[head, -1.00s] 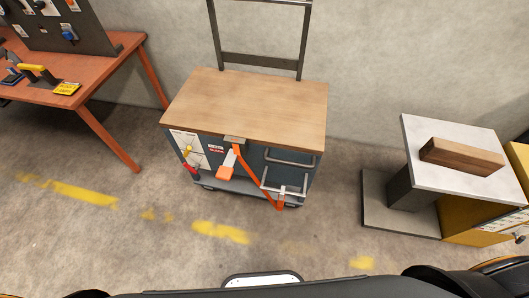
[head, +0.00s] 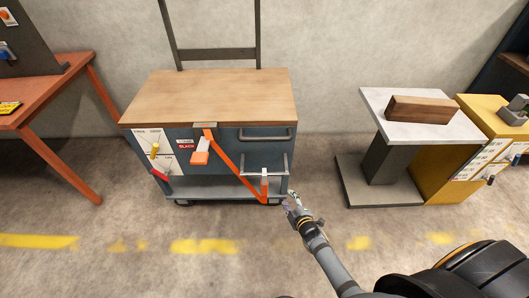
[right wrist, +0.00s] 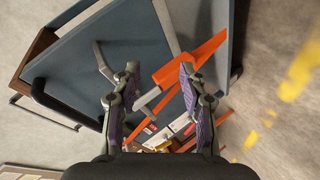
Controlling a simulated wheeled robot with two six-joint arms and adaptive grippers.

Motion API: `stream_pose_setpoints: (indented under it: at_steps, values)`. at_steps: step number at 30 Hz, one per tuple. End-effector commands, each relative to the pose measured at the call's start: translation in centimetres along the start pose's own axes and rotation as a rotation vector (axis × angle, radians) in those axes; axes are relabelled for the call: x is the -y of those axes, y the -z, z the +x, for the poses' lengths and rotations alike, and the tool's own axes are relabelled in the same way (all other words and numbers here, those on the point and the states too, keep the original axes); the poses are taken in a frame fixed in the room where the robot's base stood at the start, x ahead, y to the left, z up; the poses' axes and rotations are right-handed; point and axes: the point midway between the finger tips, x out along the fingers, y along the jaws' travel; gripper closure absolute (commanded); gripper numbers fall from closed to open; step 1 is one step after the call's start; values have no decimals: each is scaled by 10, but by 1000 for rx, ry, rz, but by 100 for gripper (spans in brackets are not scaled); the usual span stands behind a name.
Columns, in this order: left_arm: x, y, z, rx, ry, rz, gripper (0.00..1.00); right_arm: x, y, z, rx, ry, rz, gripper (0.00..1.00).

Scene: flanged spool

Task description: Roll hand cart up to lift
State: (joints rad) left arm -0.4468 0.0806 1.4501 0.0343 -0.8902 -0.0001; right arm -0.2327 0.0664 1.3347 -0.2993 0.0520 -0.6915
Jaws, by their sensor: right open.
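The hand cart (head: 210,98) has a wooden top, a blue-grey body and a tall frame behind it. It stands upright on the floor left of centre. An orange strap (head: 235,165) runs down its front to a metal bracket (head: 265,172) at the lower right. What I take for the lift (head: 375,98), a pale top on a grey column and base plate, stands to the right, apart from the cart. My right gripper (head: 293,207) is open near the cart's lower right corner. In the right wrist view its spread fingers (right wrist: 158,88) face the bracket and strap; contact is unclear.
A wooden block (head: 420,110) lies on the pale top. A yellow cabinet (head: 440,165) stands beside it. An orange table (head: 45,110) is at the left. A wall closes off the back. The floor (head: 130,265) with worn yellow marks is clear in front.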

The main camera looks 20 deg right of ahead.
Motion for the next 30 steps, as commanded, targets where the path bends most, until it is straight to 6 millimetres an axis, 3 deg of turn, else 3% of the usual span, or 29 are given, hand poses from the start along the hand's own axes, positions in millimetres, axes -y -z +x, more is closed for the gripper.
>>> stream_pose_setpoints:
  at_steps: [1, 3, 6, 9, 17, 25, 30]
  values:
    - [-4, 9, 17, -9, -5, 1, 60, -13, 14, 19, -66, -92, -96, 57]
    - [-9, 21, 12, -10, -14, 3, 60, -52, 47, 26, -144, -230, -245, 57]
    - [-14, 31, -2, -10, -23, 7, 60, -99, 86, 18, -214, -407, -429, 57]
    - [-17, 36, -16, -10, -29, 11, 60, -128, 111, 6, -242, -521, -541, 57]
    - [-17, 38, -27, -7, -30, 12, 60, -148, 126, 1, -249, -568, -588, 57]
    - [-13, 34, -7, -9, -21, 9, 60, -171, 146, 44, -250, -567, -586, 57]
    - [-13, 34, -5, -12, -21, 9, 60, -182, 156, 70, -249, -565, -585, 57]
